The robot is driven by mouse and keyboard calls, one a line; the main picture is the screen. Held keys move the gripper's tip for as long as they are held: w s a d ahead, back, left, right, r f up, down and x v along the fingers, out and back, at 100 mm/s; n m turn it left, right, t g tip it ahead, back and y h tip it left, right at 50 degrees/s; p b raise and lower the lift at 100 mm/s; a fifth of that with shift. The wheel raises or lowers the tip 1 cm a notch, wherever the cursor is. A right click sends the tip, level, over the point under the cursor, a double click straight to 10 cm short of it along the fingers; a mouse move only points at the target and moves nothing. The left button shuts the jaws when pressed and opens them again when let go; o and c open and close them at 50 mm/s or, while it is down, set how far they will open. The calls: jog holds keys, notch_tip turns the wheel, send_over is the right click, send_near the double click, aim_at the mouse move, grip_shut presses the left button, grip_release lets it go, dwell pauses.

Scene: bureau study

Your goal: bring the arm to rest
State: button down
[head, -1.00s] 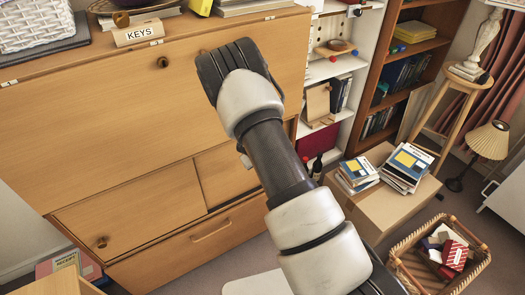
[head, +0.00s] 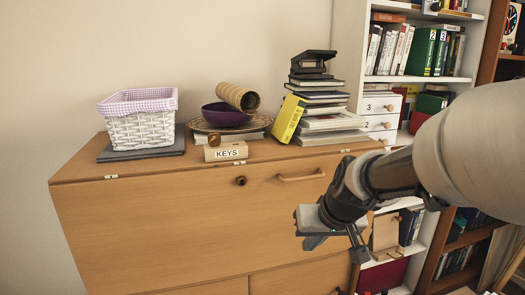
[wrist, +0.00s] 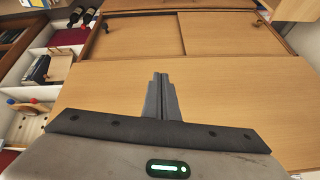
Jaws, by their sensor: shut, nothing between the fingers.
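My gripper (head: 362,252) hangs in front of the upper right part of the wooden bureau (head: 150,225) in the head view. In the wrist view my gripper (wrist: 161,82) has its two fingers together and empty, with the bureau's wooden front (wrist: 235,85) behind them. The fingers appear apart from the bureau. My arm comes in from the right edge of the head view and hides part of the shelves.
On the bureau top are a white basket (head: 141,130), a purple bowl (head: 226,115), a KEYS block (head: 226,152), a yellow box (head: 288,119) and a stack of books (head: 330,122). A white bookshelf (head: 345,40) stands close at the right.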

jog(key=s+d+r+m+h, duration=0.1)
jog(key=s+d+r, duration=0.15)
jog(key=s, duration=0.75)
jog(key=s+d+r+h, duration=0.1)
jog(key=s+r, duration=0.2)
jog(key=s, duration=0.6)
notch_tip(320, 180, up, 17)
jog(key=p, duration=1.7)
jog(key=shift+s+a+r, duration=0.15)
jog(key=shift+a, duration=0.05)
